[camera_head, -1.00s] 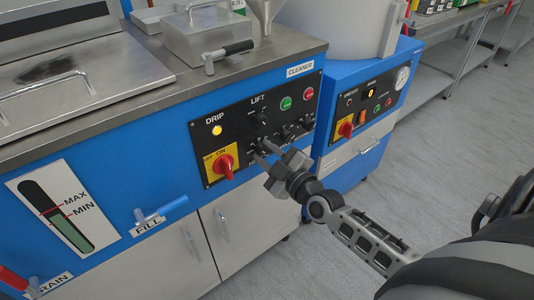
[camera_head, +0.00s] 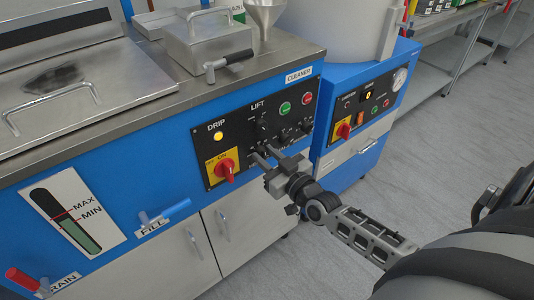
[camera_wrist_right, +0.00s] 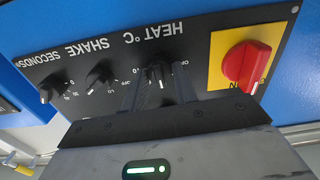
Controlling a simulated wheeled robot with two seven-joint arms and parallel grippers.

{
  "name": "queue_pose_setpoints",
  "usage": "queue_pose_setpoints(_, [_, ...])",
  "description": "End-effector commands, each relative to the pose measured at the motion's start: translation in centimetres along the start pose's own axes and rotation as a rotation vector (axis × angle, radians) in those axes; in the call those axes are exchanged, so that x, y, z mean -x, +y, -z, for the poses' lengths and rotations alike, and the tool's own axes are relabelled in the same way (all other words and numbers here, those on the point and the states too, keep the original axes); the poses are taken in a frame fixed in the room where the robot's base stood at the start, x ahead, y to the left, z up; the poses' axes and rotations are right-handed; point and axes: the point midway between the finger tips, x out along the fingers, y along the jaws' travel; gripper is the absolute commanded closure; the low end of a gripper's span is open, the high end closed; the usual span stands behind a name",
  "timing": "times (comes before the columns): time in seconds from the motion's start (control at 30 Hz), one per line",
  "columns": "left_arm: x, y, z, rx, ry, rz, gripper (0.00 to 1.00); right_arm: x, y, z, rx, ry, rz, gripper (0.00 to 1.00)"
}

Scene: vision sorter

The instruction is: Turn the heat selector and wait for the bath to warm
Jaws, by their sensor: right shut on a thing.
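The heat selector (camera_wrist_right: 158,73) is a small dark knob with a white pointer mark, under the HEAT °C label, which reads upside down in the wrist view. My right gripper (camera_wrist_right: 158,90) is shut on this knob, one finger on each side of it. In the head view the right gripper (camera_head: 259,154) reaches the cleaner's black control panel (camera_head: 229,145), and the knob is mostly hidden behind its fingers. The bath lid (camera_head: 75,80) is a closed steel cover with a bar handle. My left gripper is not in view.
A red ON switch (camera_head: 224,169) on a yellow plate sits close beside the fingers. The shake knob (camera_wrist_right: 98,75) is on the other side. A yellow DRIP lamp (camera_head: 218,136) is lit. A level gauge (camera_head: 73,215) and blue FILL handle (camera_head: 165,211) are at left.

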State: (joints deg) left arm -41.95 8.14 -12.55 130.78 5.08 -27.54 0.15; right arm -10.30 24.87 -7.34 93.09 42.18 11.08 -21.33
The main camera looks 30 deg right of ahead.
Motion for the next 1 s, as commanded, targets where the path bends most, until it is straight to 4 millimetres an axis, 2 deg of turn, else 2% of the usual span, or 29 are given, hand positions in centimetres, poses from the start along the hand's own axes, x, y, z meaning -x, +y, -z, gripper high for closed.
queue_pose_setpoints(0.6, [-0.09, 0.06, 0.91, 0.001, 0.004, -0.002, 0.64, 0.04, 0.15, -0.12, -0.565, -0.002, 0.0, 0.94])
queue_pose_setpoints(1.0, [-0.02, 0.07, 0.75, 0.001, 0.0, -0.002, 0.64, 0.04, 0.22, -0.19, -0.785, -0.002, 0.0, 0.94])
